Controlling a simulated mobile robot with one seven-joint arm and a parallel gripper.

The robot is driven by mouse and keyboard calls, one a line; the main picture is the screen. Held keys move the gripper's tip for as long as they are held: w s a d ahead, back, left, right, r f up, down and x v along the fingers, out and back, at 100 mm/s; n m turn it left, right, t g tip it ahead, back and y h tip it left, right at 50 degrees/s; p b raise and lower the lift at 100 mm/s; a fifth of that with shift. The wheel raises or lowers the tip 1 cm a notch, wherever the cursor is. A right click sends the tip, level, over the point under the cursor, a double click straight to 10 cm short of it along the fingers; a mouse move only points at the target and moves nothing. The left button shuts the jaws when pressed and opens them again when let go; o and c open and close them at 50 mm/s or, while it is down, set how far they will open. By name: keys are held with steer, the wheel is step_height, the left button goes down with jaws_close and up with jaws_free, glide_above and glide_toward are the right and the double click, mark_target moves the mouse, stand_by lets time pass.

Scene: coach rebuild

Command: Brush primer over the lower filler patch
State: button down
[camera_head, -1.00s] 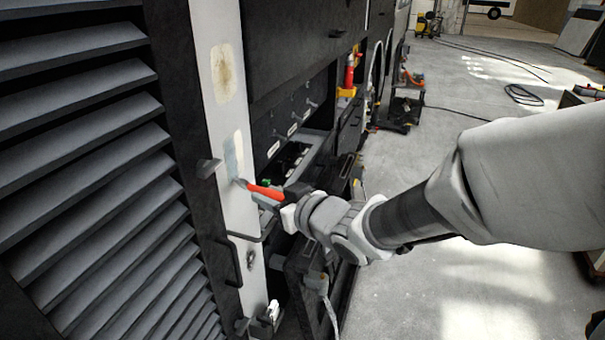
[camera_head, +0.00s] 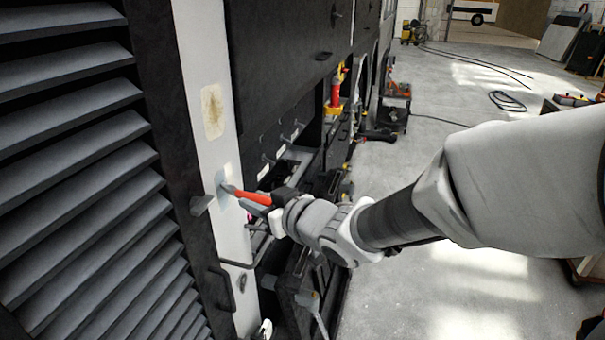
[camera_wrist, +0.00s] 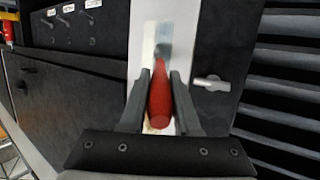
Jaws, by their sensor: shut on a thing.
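The white vertical strip (camera_head: 193,48) bears two filler patches. The upper patch (camera_head: 212,110) is beige with a brownish middle. The lower patch (camera_head: 228,171) is partly pale cream and partly blue-grey, and it also shows in the wrist view (camera_wrist: 149,42). My gripper (camera_head: 274,201) is shut on the red handle of a brush (camera_head: 252,197); the handle lies between both fingers in the wrist view (camera_wrist: 160,97). The brush's grey tip is over the blue-grey part of the lower patch and appears to touch it. The tip and handle hide part of the patch.
A dark louvred panel (camera_head: 70,150) stands left of the strip, with a grey latch (camera_head: 201,203) sticking out close to the brush. Dark compartments with small levers (camera_head: 283,139) lie to the right. Open concrete floor (camera_head: 430,150) stretches beyond my arm.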

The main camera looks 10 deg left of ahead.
steer(key=shift+r+p, duration=1.9)
steer(key=shift+r, duration=0.45)
steer(key=shift+f, duration=0.1)
steer(key=shift+d, duration=0.1)
steer(key=shift+s+d+p, duration=0.15)
steer(key=shift+d+p, duration=0.45)
steer(key=shift+d, duration=0.9)
steer(key=shift+s+d+p, duration=0.1)
steer(key=shift+d+p, duration=0.5)
steer(key=shift+d, duration=0.95)
steer(key=d+p, duration=0.1)
steer(key=d, duration=0.1)
steer(key=shift+s+d, duration=0.1)
steer(key=shift+d, duration=0.3)
